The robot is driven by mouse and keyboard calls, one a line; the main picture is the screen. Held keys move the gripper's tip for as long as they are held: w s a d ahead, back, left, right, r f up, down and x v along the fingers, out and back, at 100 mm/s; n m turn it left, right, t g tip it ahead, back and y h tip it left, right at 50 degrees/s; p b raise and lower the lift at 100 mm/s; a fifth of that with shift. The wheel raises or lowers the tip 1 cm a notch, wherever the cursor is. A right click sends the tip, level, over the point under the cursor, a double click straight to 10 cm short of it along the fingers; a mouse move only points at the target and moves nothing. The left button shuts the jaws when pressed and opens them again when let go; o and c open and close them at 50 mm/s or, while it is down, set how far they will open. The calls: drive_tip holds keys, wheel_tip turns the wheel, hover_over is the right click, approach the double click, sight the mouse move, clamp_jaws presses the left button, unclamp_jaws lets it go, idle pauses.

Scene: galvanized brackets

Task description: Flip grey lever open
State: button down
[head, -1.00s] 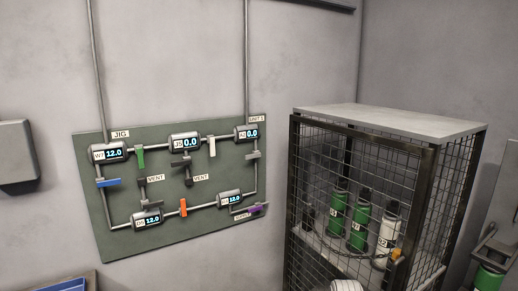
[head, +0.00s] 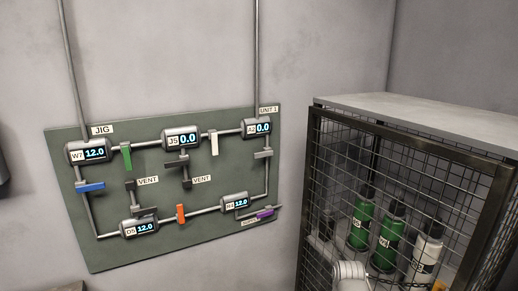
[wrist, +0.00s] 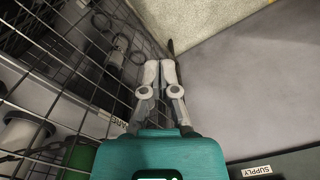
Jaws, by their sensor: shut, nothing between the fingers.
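A darker lever (head: 178,163) lies below the J5 gauge, and another (head: 143,211) above the D5 gauge, both also crosswise to short upright pipes. No lever shows in the wrist view.
Blue (head: 90,187), green (head: 127,157), white (head: 214,143), orange (head: 180,213) and purple (head: 265,212) levers share the panel. A mesh cage (head: 410,150) with bottles stands to its right. The wall right of the panel is clear.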

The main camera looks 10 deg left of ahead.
drive_tip(key=shift+w+d, duration=0.15)
drive_tip(key=shift+w, duration=0.15)
drive_tip(key=shift+d, duration=0.1)
drive_tip(key=w+a+r+n+t+y+p, duration=0.2)
drive_tip(key=w+a+r+t+p, duration=0.2)
drive_tip(key=r, duration=1)
drive_tip(key=w+a+r+n+t+y+p, duration=0.2)
drive_tip(key=w+a+r+t+y+p, duration=0.1)
drive_tip(key=w+a+r+p, duration=0.7)
drive_tip(key=w+a+r+n+t+y+p, duration=0.2)
drive_tip(key=w+a+r+t+p, duration=0.3)
drive_tip(key=w+r+p, duration=0.9)
drive_tip(key=w+a+r+y, duration=0.1)
drive_tip(key=w+a+r, duration=0.1)
drive_tip(key=w+r, duration=0.2)
drive_tip(key=shift+w+a+n+t, duration=0.3)
drive_tip(key=shift+w+t, duration=0.1)
drive_tip(key=shift+w, duration=0.4)
